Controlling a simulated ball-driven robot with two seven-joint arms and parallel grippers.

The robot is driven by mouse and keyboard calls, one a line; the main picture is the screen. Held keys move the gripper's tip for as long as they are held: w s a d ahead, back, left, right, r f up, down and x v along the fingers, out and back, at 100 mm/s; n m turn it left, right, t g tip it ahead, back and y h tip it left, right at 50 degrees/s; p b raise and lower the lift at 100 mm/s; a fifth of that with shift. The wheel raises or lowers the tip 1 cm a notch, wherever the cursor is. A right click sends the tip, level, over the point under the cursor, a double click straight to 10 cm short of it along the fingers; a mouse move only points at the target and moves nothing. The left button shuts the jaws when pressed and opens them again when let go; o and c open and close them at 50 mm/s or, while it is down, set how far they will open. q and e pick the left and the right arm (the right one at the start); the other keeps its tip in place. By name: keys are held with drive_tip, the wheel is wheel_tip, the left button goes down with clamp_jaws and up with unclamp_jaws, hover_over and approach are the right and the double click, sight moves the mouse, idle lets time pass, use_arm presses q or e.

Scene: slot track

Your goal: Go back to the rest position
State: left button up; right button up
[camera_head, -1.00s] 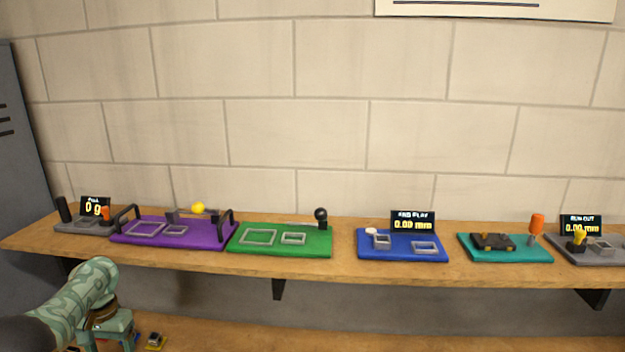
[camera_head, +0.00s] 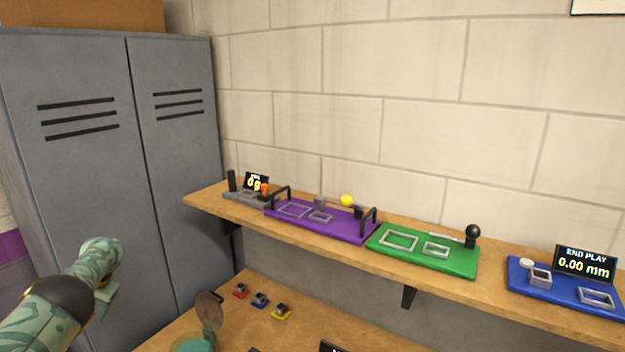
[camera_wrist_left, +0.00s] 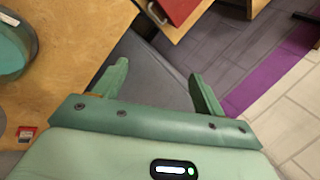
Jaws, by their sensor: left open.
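My left arm comes in at the left of the head view, in front of the grey lockers, with its left gripper (camera_head: 106,296) mostly hidden behind the wrist. In the left wrist view the left gripper (camera_wrist_left: 160,74) has its two green fingers wide apart, with nothing between them. It hangs over the floor beside the wooden table edge. My right gripper is not in view.
A wall shelf (camera_head: 330,245) holds a purple board (camera_head: 335,225), a green board (camera_head: 455,262) and a blue board (camera_head: 535,287). Below, a wooden table (camera_head: 255,325) carries small red (camera_head: 240,290), blue (camera_head: 260,300) and yellow (camera_head: 281,312) pieces. Grey lockers (camera_head: 90,190) stand left.

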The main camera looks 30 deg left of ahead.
use_arm(q)
drive_tip(key=s+a+f+m+t+y, duration=0.2)
drive_tip(key=s+a+f+m+y, duration=0.3)
drive_tip(key=s+f, duration=0.45)
drive_tip(key=s+d+f+m+t+h, duration=0.25)
drive_tip(key=s+d+f+m, duration=0.25)
drive_tip(key=s+f+m, duration=0.4)
drive_tip(key=s+d+f+n+h, duration=0.1)
drive_tip(key=s+d+f+h, duration=0.15)
drive_tip(key=d+f, duration=0.8)
drive_tip(key=s+d+f+n+h, duration=0.1)
drive_tip(key=s+d+f+n, duration=0.15)
drive_tip(key=d+f, duration=0.75)
drive_tip(key=s+d+f+n+h, duration=0.1)
drive_tip(key=s+d+f+h, duration=0.1)
drive_tip(key=d, duration=1.6)
drive_tip(key=s+d+f+h, duration=0.1)
drive_tip(key=d+f+h, duration=0.1)
drive_tip(key=d, duration=1.5)
wheel_tip(320, 180, down, 14)
drive_tip(key=s+g+b, duration=0.1)
drive_tip(key=b, duration=1.3)
drive_tip(key=shift+s+a, duration=0.2)
drive_tip(key=shift+s, duration=0.2)
drive_tip(key=o, duration=0.6)
drive_tip(key=shift+r, duration=0.1)
drive_tip(key=shift+o, duration=0.2)
